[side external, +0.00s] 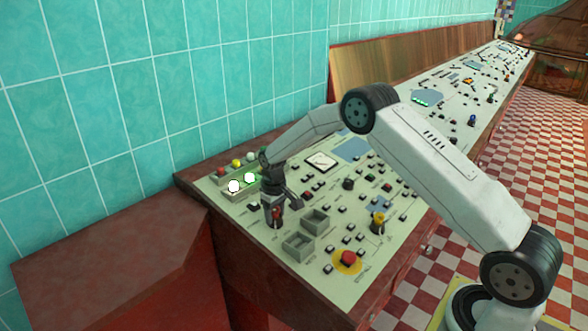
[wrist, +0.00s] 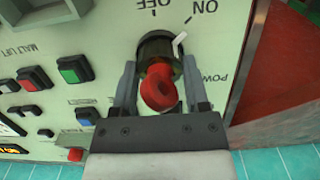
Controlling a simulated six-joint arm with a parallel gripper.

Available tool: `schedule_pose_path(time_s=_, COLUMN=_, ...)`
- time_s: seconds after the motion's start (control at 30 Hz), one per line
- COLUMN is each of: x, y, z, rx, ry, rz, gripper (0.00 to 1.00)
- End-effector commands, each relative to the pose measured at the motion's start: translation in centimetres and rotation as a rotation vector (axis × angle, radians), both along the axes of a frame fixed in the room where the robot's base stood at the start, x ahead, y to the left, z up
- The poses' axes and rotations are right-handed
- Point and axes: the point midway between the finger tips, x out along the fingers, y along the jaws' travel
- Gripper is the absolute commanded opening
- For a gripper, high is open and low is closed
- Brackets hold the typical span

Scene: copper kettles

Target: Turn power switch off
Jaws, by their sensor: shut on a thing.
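The power switch has a red knob (wrist: 160,88) on a dark round base, in the middle of the wrist view. The panel around it reads ON, OFF and part of POWER, upside down in this view. A white pointer mark (wrist: 181,43) on the base's edge slants up and right, toward the ON side. My gripper (wrist: 159,78) is shut on the switch, one finger on each side. In the side external view my gripper (side external: 272,214) points down at the panel's near left part, and the red knob (side external: 277,215) shows partly between its fingers.
The sloping control panel (side external: 330,215) carries several buttons. Round lamps (side external: 234,186) stand behind my gripper, two lit white and green. A tiled wall is behind.

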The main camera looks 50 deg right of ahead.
Motion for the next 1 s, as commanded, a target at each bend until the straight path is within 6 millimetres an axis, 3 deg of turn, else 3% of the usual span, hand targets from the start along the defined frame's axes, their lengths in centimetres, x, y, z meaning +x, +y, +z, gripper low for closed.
schedule_pose_path(time_s=0.47, x=0.01, y=-0.07, z=0.04, rx=-0.001, ry=0.000, rz=0.065, gripper=0.00)
schedule_pose_path(time_s=1.0, x=0.02, y=-0.05, z=0.05, rx=0.000, ry=0.000, rz=0.309, gripper=0.00)
